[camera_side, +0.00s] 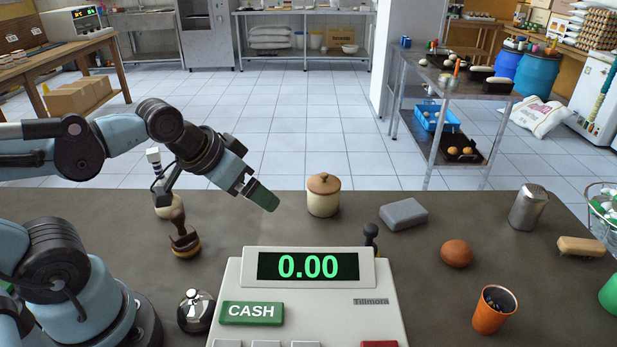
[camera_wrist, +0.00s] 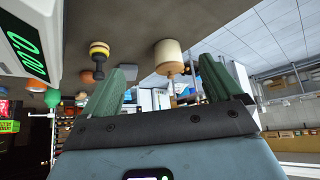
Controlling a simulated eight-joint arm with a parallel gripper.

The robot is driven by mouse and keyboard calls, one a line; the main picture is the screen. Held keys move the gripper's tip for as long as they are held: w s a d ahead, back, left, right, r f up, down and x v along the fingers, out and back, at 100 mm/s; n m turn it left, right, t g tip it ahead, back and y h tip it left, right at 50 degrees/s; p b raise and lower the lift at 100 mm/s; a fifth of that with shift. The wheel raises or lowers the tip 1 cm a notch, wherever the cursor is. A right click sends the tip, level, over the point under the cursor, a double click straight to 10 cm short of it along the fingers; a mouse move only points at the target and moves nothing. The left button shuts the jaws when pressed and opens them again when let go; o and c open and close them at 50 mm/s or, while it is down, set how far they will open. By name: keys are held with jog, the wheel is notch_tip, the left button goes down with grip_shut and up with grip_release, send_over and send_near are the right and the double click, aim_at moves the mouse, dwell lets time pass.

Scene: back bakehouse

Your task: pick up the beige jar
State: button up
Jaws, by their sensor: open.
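The beige jar (camera_side: 323,200) stands upright on the dark counter, with a brown wooden lid and knob. It also shows in the wrist view (camera_wrist: 168,52), upside down in the picture, beyond and between my fingers. My gripper (camera_side: 262,197) has green fingertips and is to the left of the jar in the side view, apart from it. In the wrist view the two fingers (camera_wrist: 163,85) are spread with nothing held between them. In the side view one finger largely hides the other.
A cash register (camera_side: 310,300) stands in front of the jar. A grey block (camera_side: 404,214) lies to its right, with a brown ball (camera_side: 456,253), an orange cup (camera_side: 493,312) and a metal shaker (camera_side: 527,208) farther right. A wooden stamp (camera_side: 184,240) and a bell (camera_side: 195,312) stand left.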

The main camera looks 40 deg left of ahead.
jog(key=shift+o, duration=0.3)
jog(key=n+t+h, duration=0.2)
jog(key=n+h, duration=0.8)
jog(key=n, duration=1.6)
send_near(319, 181)
jog(key=x, duration=1.3)
jog(key=shift+d, duration=0.1)
